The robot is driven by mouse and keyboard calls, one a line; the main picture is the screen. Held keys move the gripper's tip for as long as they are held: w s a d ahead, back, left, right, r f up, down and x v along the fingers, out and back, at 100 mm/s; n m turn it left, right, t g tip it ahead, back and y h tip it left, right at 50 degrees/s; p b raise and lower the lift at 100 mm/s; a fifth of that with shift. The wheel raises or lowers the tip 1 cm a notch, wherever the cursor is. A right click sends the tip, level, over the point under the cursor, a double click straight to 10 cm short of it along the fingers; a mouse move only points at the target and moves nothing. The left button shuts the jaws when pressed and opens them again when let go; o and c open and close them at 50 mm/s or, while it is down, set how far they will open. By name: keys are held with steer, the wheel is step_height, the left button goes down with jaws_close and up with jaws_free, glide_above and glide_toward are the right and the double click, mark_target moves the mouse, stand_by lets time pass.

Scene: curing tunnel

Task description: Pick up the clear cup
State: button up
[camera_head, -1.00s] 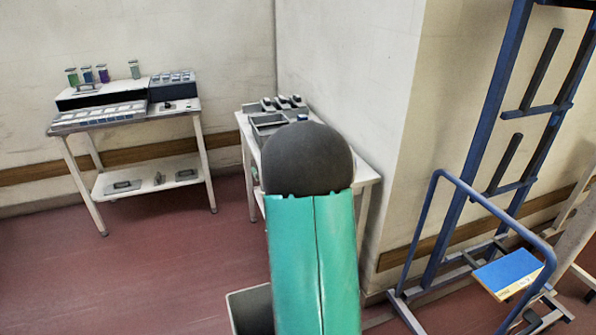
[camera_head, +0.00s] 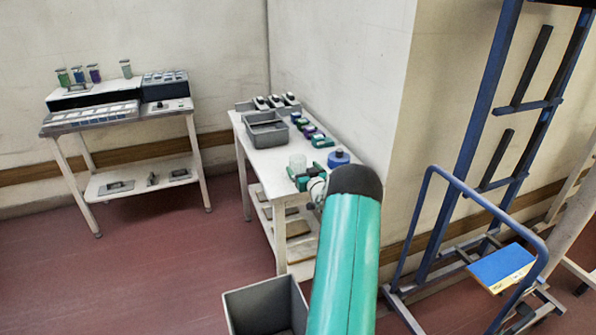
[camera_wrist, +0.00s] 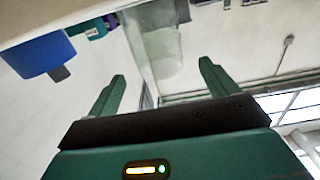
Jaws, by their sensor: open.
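The clear cup (camera_head: 297,163) stands on the white side table (camera_head: 262,190), near its front end in the head view. In the wrist view the clear cup (camera_wrist: 162,42) is a pale, see-through shape ahead of my gripper (camera_wrist: 162,72), lying between the lines of its two green fingers. The fingers are apart with nothing held. I cannot tell how much gap is left between fingertips and cup. In the head view my arm hides part of the table's near end.
A blue round item (camera_head: 338,158) stands just right of the cup. A grey tray (camera_head: 250,133) and several small coloured items lie further back. A grey bin (camera_head: 240,300) is on the floor, and a blue frame (camera_head: 470,190) stands at right.

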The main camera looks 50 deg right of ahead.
mark_target(295, 156)
steer(key=shift+x, duration=3.05)
steer(key=shift+r, duration=0.1)
steer(key=c, duration=1.1)
steer(key=shift+o, duration=0.2)
